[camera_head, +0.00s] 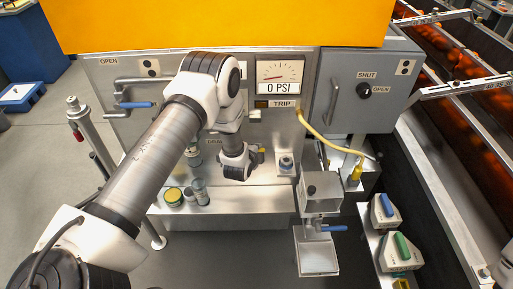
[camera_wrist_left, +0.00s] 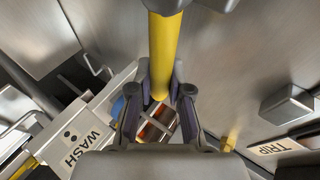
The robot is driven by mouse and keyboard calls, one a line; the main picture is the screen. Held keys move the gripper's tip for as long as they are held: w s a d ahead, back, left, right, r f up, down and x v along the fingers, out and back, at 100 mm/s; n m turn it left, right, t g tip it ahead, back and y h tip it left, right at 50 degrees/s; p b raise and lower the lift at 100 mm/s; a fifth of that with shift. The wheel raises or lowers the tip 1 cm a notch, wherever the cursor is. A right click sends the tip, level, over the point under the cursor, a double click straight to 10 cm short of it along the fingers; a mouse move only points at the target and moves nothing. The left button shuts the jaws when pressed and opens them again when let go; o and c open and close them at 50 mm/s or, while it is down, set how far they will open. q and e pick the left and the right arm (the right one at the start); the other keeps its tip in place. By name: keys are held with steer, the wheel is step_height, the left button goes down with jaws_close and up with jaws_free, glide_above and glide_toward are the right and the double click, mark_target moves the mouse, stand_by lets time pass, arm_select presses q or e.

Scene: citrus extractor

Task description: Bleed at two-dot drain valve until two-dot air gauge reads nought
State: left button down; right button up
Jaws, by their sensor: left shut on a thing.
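My left gripper (camera_head: 240,172) is low in front of the grey machine panel, partly hidden by its own wrist. In the left wrist view its two fingers (camera_wrist_left: 160,102) are shut on a yellow handle (camera_wrist_left: 167,55). A small yellow bit (camera_head: 262,151) shows beside the gripper in the head view. A partly covered label (camera_head: 213,141), seemingly DRAIN, is behind the arm; the valve body is hidden. The air gauge (camera_head: 280,73) has a red needle pointing left and reads 0 PSI. Any dots on it are not clear. My right gripper is not in view.
A TRIP label (camera_head: 284,104) sits below the gauge. A blue lever (camera_head: 136,105) is at left, and a SHUT/OPEN box (camera_head: 367,88) at right. Small jars (camera_head: 200,190) stand left of the gripper. A yellow hose (camera_head: 330,145) hangs at right. A WASH label (camera_wrist_left: 84,147) shows in the wrist view.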

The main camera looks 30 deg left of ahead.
arm_select(q)
steer(key=shift+s+f, duration=0.1)
steer(key=shift+f, duration=0.1)
stand_by(0.3)
steer(key=c, duration=1.1)
jaws_free()
steer(key=shift+a, duration=0.1)
steer(key=v, duration=1.1)
steer(key=shift+s+r, duration=0.25)
steer(key=shift+r, duration=0.05)
